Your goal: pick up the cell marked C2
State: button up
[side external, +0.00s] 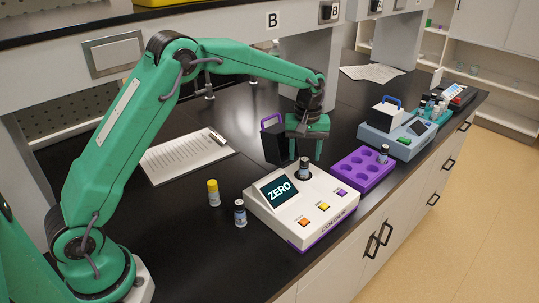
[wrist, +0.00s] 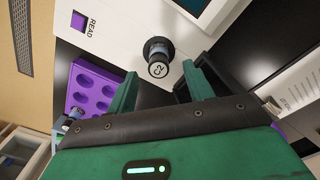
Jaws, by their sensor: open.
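The cell marked C2 (wrist: 158,60) has a black cap with white lettering. It stands upright in the well of the white meter (side external: 325,212), where it also shows in the side view (side external: 304,170). The meter's screen reads ZERO. My gripper (side external: 305,150) is above the cell, pointing down. In the wrist view my gripper (wrist: 160,75) is open, its two green fingers apart with nothing between them. The C2 cap shows just beyond the gap between the fingertips.
A purple rack (side external: 350,177) beside the meter holds one dark-capped cell (side external: 383,154). A clipboard (side external: 185,158) lies behind.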

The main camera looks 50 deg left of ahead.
aim_at(305, 159)
jog(key=shift+f, duration=2.45)
jog(key=c, duration=1.1)
